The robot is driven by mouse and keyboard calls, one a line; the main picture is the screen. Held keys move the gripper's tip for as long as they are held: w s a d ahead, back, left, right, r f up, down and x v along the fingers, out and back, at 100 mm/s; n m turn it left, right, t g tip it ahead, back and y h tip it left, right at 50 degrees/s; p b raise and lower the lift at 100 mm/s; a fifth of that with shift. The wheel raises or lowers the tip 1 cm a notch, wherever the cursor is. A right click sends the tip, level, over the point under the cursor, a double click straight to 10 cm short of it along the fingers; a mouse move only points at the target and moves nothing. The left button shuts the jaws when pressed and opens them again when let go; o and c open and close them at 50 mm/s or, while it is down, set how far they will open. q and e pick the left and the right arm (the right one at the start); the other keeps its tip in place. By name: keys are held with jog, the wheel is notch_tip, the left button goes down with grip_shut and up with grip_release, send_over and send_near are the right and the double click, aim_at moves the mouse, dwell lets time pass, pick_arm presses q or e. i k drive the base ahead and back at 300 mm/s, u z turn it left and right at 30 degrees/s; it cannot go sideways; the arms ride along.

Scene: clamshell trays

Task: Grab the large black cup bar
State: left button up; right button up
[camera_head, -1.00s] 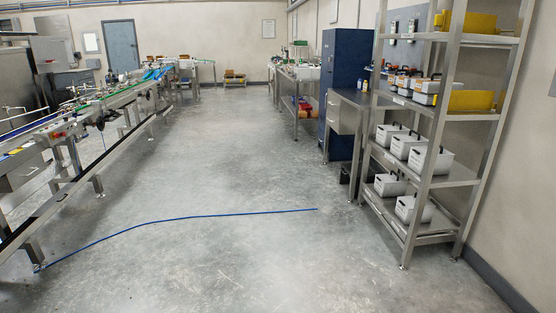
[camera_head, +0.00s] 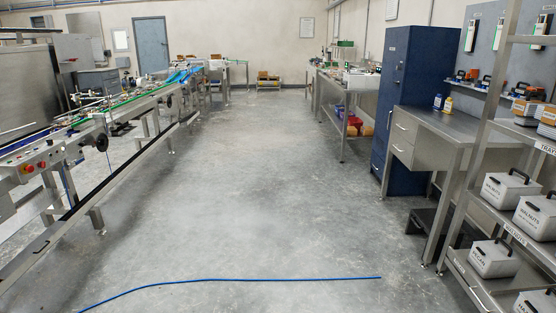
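I cannot make out a large black cup bar for certain in the head view. Neither of my grippers is in view, and no part of my arms shows. A conveyor line (camera_head: 112,118) runs along the left side into the distance. A long rail with a dark top (camera_head: 120,178) runs along its aisle side. Small parts on the far benches are too small to tell apart.
A steel rack (camera_head: 470,180) with white lidded boxes (camera_head: 509,188) stands close on the right. Beyond it are a steel desk (camera_head: 440,124) and a blue cabinet (camera_head: 408,110). A blue hose (camera_head: 240,280) lies across the floor; the aisle (camera_head: 245,180) is otherwise clear.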

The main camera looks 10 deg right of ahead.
aim_at(455, 76)
jog(key=u, duration=0.1)
jog(key=i, duration=4.85)
jog(key=z, duration=0.55)
jog(key=i, duration=2.35)
jog(key=z, duration=2)
jog(key=i, duration=1.8)
jog(key=z, duration=0.85)
